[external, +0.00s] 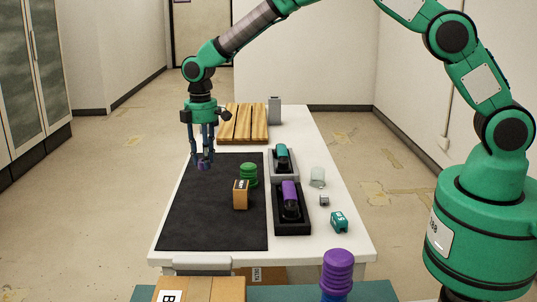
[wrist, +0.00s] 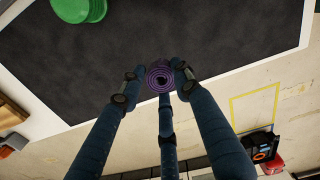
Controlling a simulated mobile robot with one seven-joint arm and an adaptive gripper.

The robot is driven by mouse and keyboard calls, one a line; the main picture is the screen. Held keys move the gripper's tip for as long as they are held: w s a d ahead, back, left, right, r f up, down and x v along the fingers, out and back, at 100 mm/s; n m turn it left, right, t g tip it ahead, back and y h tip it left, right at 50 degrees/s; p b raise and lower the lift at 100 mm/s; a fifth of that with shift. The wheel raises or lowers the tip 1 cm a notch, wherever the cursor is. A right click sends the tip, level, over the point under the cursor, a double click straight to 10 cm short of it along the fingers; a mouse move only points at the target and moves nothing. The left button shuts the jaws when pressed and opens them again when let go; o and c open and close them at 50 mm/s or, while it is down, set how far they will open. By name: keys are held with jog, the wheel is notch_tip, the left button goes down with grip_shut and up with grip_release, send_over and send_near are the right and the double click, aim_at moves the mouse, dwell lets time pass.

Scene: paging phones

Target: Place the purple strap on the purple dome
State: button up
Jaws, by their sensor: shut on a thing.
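My gripper (external: 203,152) is above the left edge of the black mat, its fingers shut on a small rolled purple strap (external: 204,165). In the wrist view the strap (wrist: 160,77) shows as a spiral roll between the fingertips (wrist: 153,86). A purple ribbed dome (external: 337,266) stands upright at the front, far from my gripper, on a blue part; its foot is cut off by the picture's edge. The dome is not in the wrist view.
The black mat (external: 205,215) lies on the white table. A green ribbed dome (external: 248,172) and a brown box (external: 241,195) stand on its right part. Right of it are a grey tray (external: 292,158) with a teal phone and a black tray (external: 292,227) with a purple phone. Wooden slats (external: 243,122) lie behind.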

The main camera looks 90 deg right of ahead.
jog(key=s+a+r+n+p, duration=0.25)
jog(key=s+a, duration=0.25)
jog(key=a, duration=0.6)
jog(key=s+a+r+n+p, duration=0.1)
jog(key=s+a+r+n, duration=0.2)
jog(key=s+a, duration=0.55)
jog(key=s+a+r+n+p, duration=0.2)
jog(key=s+a+r+n, duration=0.1)
jog(key=a, duration=1.1)
jog(key=s+a+r+n+p, duration=0.1)
jog(key=s+a+n, duration=0.2)
jog(key=s, duration=0.6)
jog(key=s+a+r+n+p, duration=0.1)
jog(key=s+a, duration=0.4)
jog(key=s, duration=0.5)
jog(key=s+a+r+n+p, duration=0.1)
jog(key=s+a+n+p, duration=0.2)
jog(key=s, duration=0.7)
jog(key=shift+s+a+n, duration=0.2)
jog(key=shift+a+n, duration=0.65)
jog(key=shift+a, duration=0.25)
jog(key=shift+w, duration=0.1)
send_over(339, 254)
jog(key=shift+a+f, duration=0.1)
jog(key=shift+f, duration=0.7)
